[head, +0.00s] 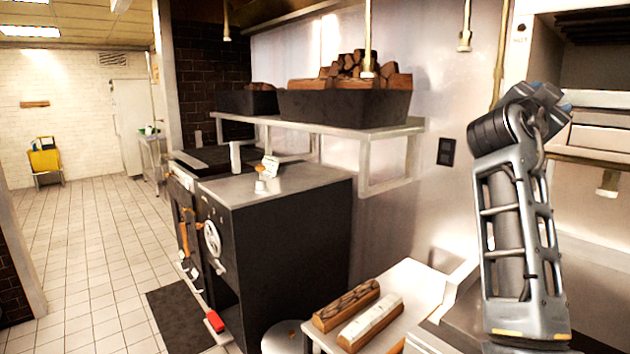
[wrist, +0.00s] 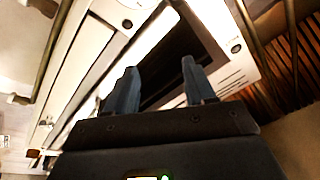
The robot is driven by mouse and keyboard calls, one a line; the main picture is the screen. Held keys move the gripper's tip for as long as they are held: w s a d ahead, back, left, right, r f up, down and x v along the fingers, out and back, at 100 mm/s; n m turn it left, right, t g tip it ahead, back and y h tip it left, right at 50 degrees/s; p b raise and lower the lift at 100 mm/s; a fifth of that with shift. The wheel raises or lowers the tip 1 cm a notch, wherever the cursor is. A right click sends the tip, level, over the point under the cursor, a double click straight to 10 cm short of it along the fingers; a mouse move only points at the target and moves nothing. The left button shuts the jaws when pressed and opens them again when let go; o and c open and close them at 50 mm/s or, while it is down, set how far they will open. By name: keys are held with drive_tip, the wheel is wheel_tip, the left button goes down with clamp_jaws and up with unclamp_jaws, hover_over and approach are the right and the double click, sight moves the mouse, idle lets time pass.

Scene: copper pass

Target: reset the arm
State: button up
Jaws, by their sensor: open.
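My arm stands folded upright at the right of the head view, in front of the steel wall. My gripper shows in the wrist view (wrist: 158,82), with its two dark blue-grey fingers apart. Nothing is between the fingers. Behind them lies a white and dark panel, seen at a steep tilt. In the head view the fingers are hard to make out near the top of the arm.
A dark counter with a steel top (head: 275,182) stands left of centre. A shelf (head: 335,133) above it carries black bins of wood (head: 345,108). Two wood blocks (head: 347,304) lie on a low table (head: 415,290). The tiled floor (head: 90,240) at left is open, with a yellow bucket (head: 45,160) far off.

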drive_tip(key=s+a+f+n+t+y, duration=0.2)
drive_tip(key=a+f+n+y, duration=0.15)
drive_tip(key=f, duration=0.75)
drive_tip(key=s+a+f+n+t+y, duration=0.2)
drive_tip(key=f+n, duration=0.3)
drive_tip(key=f, duration=0.6)
drive_tip(key=s+a+f+n+y, duration=0.3)
drive_tip(key=s+a+f, duration=0.1)
drive_tip(key=s+f, duration=0.45)
drive_tip(key=s+a+f+n+y, duration=0.3)
drive_tip(key=s+f, duration=0.4)
drive_tip(key=f, duration=0.2)
drive_tip(key=s+a+f+n+y, duration=0.1)
drive_tip(key=s+a+f+y, duration=0.15)
drive_tip(key=s, duration=0.75)
drive_tip(key=s+a+f+n+y, duration=0.1)
drive_tip(key=s+a+f+n, duration=0.15)
drive_tip(key=s, duration=0.65)
drive_tip(key=s+a+r, duration=0.1)
drive_tip(key=s+r, duration=0.2)
drive_tip(key=s, duration=0.6)
drive_tip(key=s+a+r+g+y, duration=0.1)
drive_tip(key=s+a+r, duration=0.1)
drive_tip(key=s, duration=0.6)
drive_tip(key=shift+s+a+r+y, duration=0.25)
drive_tip(key=shift+s+r+y, duration=0.1)
drive_tip(key=shift+r, duration=0.15)
drive_tip(key=shift+c, duration=0.3)
